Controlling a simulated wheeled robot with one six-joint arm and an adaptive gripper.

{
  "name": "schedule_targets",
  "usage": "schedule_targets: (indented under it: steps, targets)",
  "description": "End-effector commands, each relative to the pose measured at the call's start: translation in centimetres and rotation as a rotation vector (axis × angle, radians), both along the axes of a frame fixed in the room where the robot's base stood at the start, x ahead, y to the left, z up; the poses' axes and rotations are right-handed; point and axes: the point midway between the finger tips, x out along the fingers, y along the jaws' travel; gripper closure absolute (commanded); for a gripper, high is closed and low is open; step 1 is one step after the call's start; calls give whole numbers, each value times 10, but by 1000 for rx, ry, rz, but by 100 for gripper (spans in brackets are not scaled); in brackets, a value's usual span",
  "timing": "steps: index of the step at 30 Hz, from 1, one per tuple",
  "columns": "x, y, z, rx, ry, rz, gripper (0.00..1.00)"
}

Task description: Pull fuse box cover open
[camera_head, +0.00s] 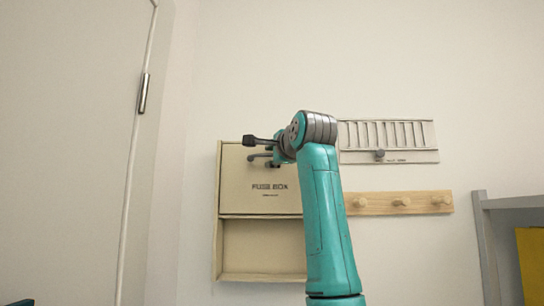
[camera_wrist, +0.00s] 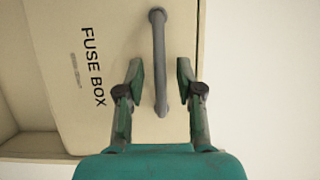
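The beige fuse box cover (camera_head: 260,191), labelled FUSE BOX, fills the upper part of a wall-mounted box. It also shows in the wrist view (camera_wrist: 70,60), with the label turned sideways. A grey bar handle (camera_wrist: 159,60) is fixed near the cover's edge; I cannot make it out clearly in the head view. My gripper (camera_wrist: 160,72) is open, with one finger on each side of the handle. Gaps show between both fingers and the bar. In the head view my gripper (camera_head: 258,149) is at the cover's top part.
Below the cover is an open, empty-looking recess (camera_head: 262,247) of the box. To the right are a slotted wall panel (camera_head: 410,135) with a grey knob and a wooden peg rail (camera_head: 425,202). A grey shelf (camera_head: 487,245) stands far right, a door (camera_head: 65,150) left.

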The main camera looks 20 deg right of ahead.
Motion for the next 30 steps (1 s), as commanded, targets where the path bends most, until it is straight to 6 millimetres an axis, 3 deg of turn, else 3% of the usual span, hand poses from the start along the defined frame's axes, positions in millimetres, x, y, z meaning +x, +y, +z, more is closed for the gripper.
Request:
schedule_targets:
  steps: [3, 7, 8, 20, 26, 30]
  targets:
    - [0, 0, 0, 0, 0, 0, 64]
    - [0, 0, 0, 0, 0, 0, 96]
    - [0, 0, 0, 0, 0, 0, 100]
    - [0, 0, -7, 0, 0, 0, 100]
    - [0, 0, -37, 1, 1, 0, 100]
    - [0, 0, -68, 1, 2, 0, 100]
